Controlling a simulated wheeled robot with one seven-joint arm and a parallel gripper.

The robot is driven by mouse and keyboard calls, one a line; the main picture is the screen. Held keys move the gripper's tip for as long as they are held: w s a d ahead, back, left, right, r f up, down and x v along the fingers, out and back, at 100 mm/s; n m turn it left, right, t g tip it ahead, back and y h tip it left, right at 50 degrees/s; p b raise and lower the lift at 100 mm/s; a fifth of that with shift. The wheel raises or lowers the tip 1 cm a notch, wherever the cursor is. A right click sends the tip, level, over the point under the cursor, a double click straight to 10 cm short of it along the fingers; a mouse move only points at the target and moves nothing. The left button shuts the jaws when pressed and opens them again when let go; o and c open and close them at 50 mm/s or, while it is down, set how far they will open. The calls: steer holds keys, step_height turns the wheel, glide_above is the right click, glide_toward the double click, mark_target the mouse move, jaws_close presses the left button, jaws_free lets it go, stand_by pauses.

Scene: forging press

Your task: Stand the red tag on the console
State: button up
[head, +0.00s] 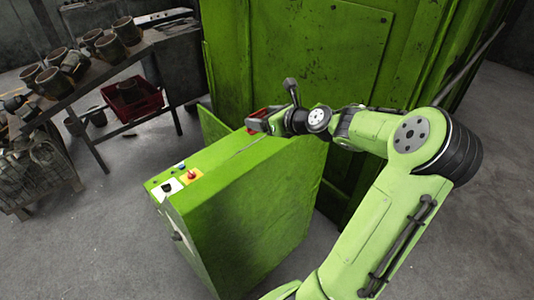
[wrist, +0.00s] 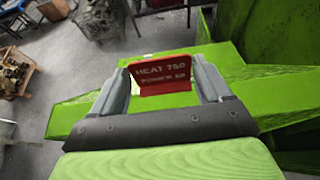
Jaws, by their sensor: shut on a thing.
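The red tag (wrist: 162,76) carries white lettering, "HEAT 750" with a second line that is hard to read. My gripper (wrist: 160,84) is shut on the tag, with one finger at each side edge, and the tag looks upright. In the head view the tag (head: 256,122) shows small and partly hidden at the tip of my gripper (head: 262,122), over the far end of the green console (head: 240,200). The console's top also shows below the tag in the wrist view (wrist: 235,73). I cannot tell whether the tag touches it.
Buttons and a red-and-yellow knob (head: 191,175) sit on the console's near left end. A tall green press housing (head: 300,50) stands behind. A table with several brown cups (head: 110,48) and a red crate (head: 132,98) are at left. Grey floor (head: 90,230) is clear front left.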

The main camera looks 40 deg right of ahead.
steer(key=shift+s+a+r, duration=0.15)
steer(key=shift+r, duration=0.05)
step_height(320, 180, down, 10)
steer(key=b, duration=0.2)
steer(key=shift+s+r+b, duration=0.1)
steer(key=shift+b, duration=0.3)
